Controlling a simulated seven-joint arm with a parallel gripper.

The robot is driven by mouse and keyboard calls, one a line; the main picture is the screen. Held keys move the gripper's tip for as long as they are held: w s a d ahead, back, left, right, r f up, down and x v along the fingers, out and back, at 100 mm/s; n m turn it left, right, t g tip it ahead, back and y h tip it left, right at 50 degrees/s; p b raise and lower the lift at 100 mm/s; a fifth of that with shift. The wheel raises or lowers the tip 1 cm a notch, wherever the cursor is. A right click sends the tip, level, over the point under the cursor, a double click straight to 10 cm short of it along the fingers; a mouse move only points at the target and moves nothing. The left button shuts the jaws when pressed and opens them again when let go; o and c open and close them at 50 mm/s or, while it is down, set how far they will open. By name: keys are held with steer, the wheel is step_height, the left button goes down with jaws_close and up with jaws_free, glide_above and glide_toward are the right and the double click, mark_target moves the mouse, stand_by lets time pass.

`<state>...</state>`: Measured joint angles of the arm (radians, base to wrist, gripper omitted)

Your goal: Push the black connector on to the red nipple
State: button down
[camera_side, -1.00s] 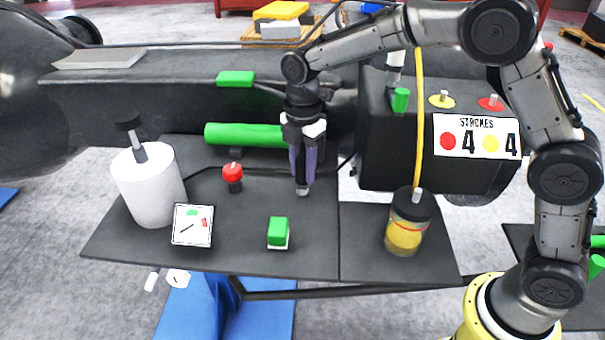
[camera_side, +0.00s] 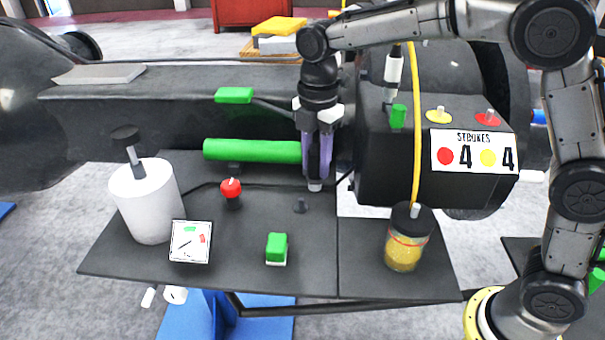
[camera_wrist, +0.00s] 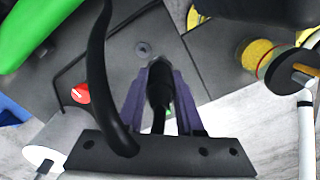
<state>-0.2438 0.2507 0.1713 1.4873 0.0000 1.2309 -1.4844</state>
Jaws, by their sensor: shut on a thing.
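My gripper (camera_side: 316,172) has purple fingers and is shut on the black connector (camera_wrist: 160,85), which shows between the fingers in the wrist view. In the side view the fingers mostly hide the connector. I hold it above the dark plate, behind and right of a small bare stub (camera_side: 300,205). The red nipple (camera_side: 490,117) is a metal pin on a red disc, on top of the black box at the right. My gripper is left of it and apart from it. The red nipple cannot be made out in the wrist view.
A yellow nipple (camera_side: 438,114) stands left of the red one, with a green cap (camera_side: 398,116) beside it. A yellow hose (camera_side: 416,130) runs down to a jar (camera_side: 406,250). A green cylinder (camera_side: 252,151) and red knob (camera_side: 231,188) are left of my gripper. The front plate has clear room.

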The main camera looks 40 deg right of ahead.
steer(key=s+d+r, duration=0.2)
steer(key=s+r, duration=0.3)
steer(key=s, duration=0.4)
steer(key=w+a+m, duration=0.5)
steer(key=a+m, duration=0.6)
steer(key=a, duration=0.3)
steer(key=w+d+r+n, duration=0.2)
steer(key=d+r, duration=0.2)
steer(key=d, duration=0.6)
steer(key=w+d+r+n, duration=0.2)
steer(key=d+r, duration=0.2)
steer(key=d, duration=0.5)
steer(key=w+d+r+n, duration=0.2)
steer(key=d+r, duration=0.2)
steer(key=d, duration=0.6)
steer(key=s+d+r, duration=0.2)
steer(key=s+d, duration=0.2)
steer(key=s, duration=0.3)
steer(key=s+d+r, duration=0.1)
steer(key=s+d, duration=0.3)
steer(key=s, duration=0.2)
steer(key=s+d+r+m, duration=0.1)
steer(key=s+d+r, duration=0.1)
steer(key=s, duration=0.5)
steer(key=shift+s+d+r, duration=0.35)
steer(key=shift+d, duration=0.55)
